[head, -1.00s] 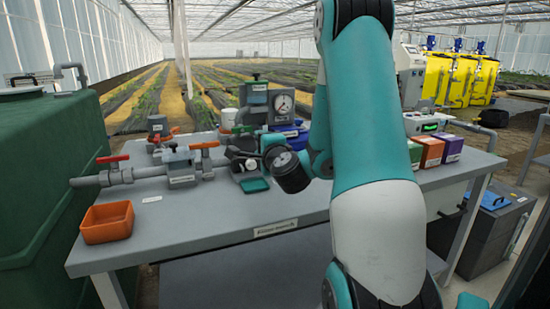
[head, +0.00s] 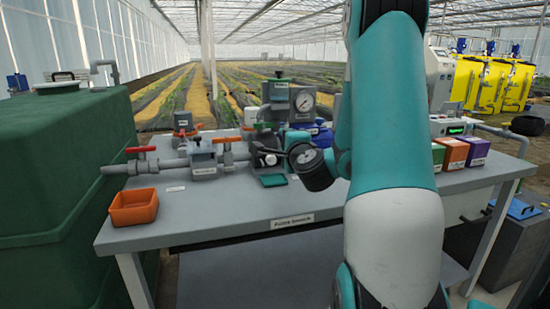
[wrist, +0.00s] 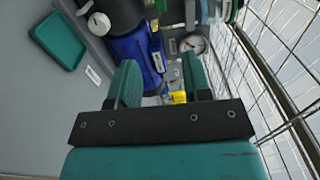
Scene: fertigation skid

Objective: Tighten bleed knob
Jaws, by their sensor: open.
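My gripper (wrist: 159,60) is open and empty in the wrist view, its two teal fingers apart. Past the fingers are a blue container (wrist: 140,50), a yellow label (wrist: 178,97) and a round gauge (wrist: 195,44). A pale round knob (wrist: 98,23) on a dark body shows at the upper left, off to one side of the fingers. I cannot tell for sure whether it is the bleed knob. In the head view, a black fitting with a pale round face (head: 268,158) stands in the pipe line on the bench, left of my wrist. My fingers are not clear there.
The grey bench (head: 230,216) carries red-handled valves (head: 141,149), a pressure gauge (head: 303,100), a teal tray (head: 273,181), an orange bin (head: 134,207) and several coloured boxes (head: 453,153). A green tank (head: 60,170) stands left. The bench front is clear.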

